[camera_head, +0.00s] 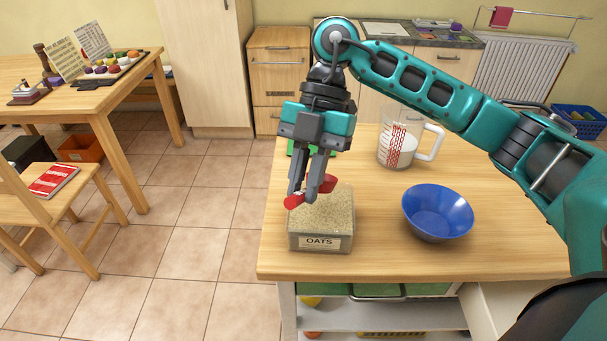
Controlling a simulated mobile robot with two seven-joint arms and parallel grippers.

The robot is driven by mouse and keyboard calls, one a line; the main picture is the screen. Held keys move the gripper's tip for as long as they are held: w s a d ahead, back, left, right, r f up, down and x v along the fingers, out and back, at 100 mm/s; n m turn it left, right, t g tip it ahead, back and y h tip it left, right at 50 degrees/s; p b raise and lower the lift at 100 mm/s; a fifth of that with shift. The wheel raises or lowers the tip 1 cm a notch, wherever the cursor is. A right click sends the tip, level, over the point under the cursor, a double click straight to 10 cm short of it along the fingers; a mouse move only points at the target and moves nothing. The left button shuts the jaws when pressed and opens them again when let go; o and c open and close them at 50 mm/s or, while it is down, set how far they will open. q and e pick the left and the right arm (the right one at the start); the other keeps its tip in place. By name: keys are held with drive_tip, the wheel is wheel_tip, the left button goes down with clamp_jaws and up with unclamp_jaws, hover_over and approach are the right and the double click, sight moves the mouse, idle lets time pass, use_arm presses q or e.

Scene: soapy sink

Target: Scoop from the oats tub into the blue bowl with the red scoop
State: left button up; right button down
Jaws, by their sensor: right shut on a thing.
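The oats tub (319,243) stands near the left front corner of the wooden counter, filled with oats and labelled OATS. My right gripper (314,194) points down over the tub and is shut on the red scoop (293,202). The scoop shows on both sides of the fingers, at the level of the tub's top. I cannot tell whether it touches the oats or holds any. The blue bowl (437,212) stands to the right of the tub, upright, and looks empty. My left gripper is not in view.
A glass measuring jug (398,140) with white contents stands behind the bowl. A green thing (297,149) lies partly hidden behind my gripper. The counter (385,250) is clear between tub and bowl. My right arm reaches over its back right part.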

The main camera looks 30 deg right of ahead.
drive_tip(key=shift+d+f, duration=0.15)
drive_tip(key=shift+f, duration=0.9)
drive_tip(key=f+b, duration=0.5)
drive_tip(key=w+d+f+b, duration=0.1)
drive_tip(key=f+b, duration=0.1)
drive_tip(key=shift+f+b, duration=0.25)
drive_tip(key=shift+b, duration=0.05)
drive_tip(key=shift+w+d+f+b, duration=0.1)
drive_tip(key=shift+d+f+b, duration=0.15)
drive_tip(key=shift+f+b, duration=0.65)
wheel_tip(320, 180, up, 8)
drive_tip(key=p, duration=0.7)
drive_tip(key=shift+f, duration=0.2)
drive_tip(key=shift+a+r+p, duration=0.15)
drive_tip(key=shift+r+p, duration=0.15)
drive_tip(key=shift+p, duration=0.2)
drive_tip(key=shift+s+a+r+t+h+p, duration=0.25)
drive_tip(key=shift+s+a+t+h+p, duration=0.35)
drive_tip(key=shift+h, duration=0.3)
drive_tip(key=shift+s+a+r+t+h, duration=0.15)
drive_tip(key=shift+a+t+h, duration=0.2)
drive_tip(key=shift+t+h, duration=0.2)
drive_tip(key=shift+s+a+t+h, duration=0.2)
drive_tip(key=shift+a+t+h, duration=0.05)
drive_tip(key=shift+h, duration=0.2)
